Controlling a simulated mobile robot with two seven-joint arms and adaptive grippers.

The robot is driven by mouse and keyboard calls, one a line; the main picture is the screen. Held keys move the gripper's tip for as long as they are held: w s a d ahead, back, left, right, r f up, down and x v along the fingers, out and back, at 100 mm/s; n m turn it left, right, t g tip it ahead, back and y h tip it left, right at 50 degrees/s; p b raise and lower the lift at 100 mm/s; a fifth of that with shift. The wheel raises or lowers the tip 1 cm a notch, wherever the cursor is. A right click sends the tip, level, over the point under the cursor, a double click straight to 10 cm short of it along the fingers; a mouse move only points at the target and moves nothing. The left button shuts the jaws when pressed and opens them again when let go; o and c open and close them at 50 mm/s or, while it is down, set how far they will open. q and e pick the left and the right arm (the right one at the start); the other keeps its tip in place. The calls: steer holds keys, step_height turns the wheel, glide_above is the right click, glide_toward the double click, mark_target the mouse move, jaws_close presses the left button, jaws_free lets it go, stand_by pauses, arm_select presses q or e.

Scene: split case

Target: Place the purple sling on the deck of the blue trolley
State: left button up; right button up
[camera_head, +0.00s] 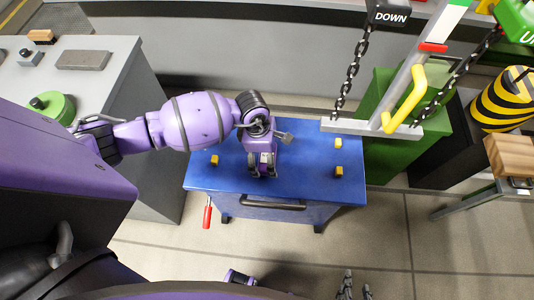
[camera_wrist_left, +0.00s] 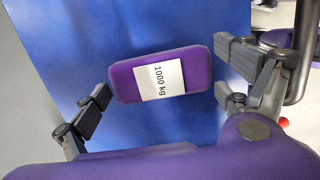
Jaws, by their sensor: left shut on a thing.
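The purple sling (camera_wrist_left: 197,68) is a rounded block with a white "1000 kg" label, seen in the left wrist view. In the head view my left gripper (camera_head: 264,184) points down over the middle of the blue trolley's deck (camera_head: 305,180). The sling's label (camera_head: 266,158) shows there too, with most of the sling hidden by the gripper. I cannot tell whether the sling touches the deck. My right gripper (camera_head: 357,290) is at the bottom edge, partly cut off, fingers apart and empty.
Small yellow blocks (camera_head: 338,143) stand near the deck's corners. A grey beam (camera_head: 370,127) with hanging chains (camera_head: 350,75) and a yellow handle (camera_head: 405,98) is at the deck's back right. A green cabinet (camera_head: 395,155) stands right, a grey counter (camera_head: 130,75) left.

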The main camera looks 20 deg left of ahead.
arm_select(q)
steer(key=shift+f, duration=0.2)
steer(key=o, duration=1)
arm_select(e)
steer(key=shift+w+a, duration=0.1)
steer(key=shift+w, duration=0.2)
